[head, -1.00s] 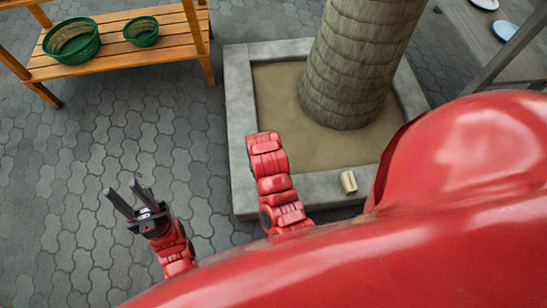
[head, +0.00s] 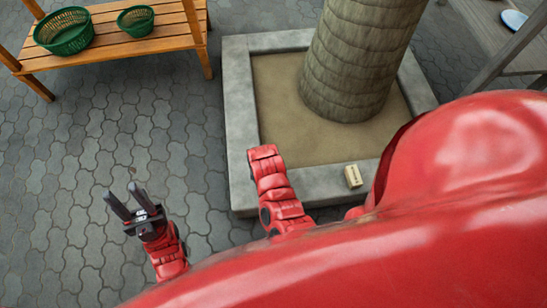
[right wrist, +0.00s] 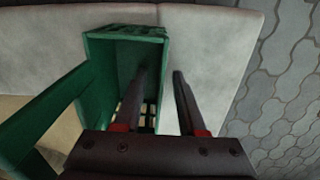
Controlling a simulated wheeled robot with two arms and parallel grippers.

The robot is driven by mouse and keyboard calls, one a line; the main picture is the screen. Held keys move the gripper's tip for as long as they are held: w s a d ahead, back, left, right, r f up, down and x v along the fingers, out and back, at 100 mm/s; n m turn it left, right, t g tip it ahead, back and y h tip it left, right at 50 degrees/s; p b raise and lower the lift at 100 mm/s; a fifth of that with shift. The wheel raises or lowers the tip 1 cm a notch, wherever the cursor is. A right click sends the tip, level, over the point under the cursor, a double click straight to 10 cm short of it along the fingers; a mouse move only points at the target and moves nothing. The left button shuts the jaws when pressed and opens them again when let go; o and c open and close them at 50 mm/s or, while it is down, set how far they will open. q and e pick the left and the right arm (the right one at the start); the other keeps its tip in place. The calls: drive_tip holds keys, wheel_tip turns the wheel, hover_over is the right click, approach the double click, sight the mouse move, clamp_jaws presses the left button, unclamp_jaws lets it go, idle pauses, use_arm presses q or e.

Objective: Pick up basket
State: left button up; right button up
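A green basket (right wrist: 122,45) with a broad green handle (right wrist: 50,105) shows close up in the right wrist view, at or above the pale stone edge. It is not visible in the head view. My right gripper (right wrist: 160,75) is open, its left finger over the basket's inside and its right finger outside the right wall. I cannot tell whether it touches the wall. My left gripper (head: 126,200) is open and empty above the paving. Two round green baskets, a larger one (head: 62,38) and a smaller one (head: 137,28), stand on the wooden shelf.
The wooden shelf (head: 110,47) stands at the back left. A square stone planter (head: 238,120) surrounds a thick trunk (head: 355,65). A small tan block (head: 353,176) lies on its near rim. Grey paving (head: 130,120) is clear at the left. A table (head: 490,40) is at the upper right.

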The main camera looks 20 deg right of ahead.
clamp_jaws()
idle(1.4)
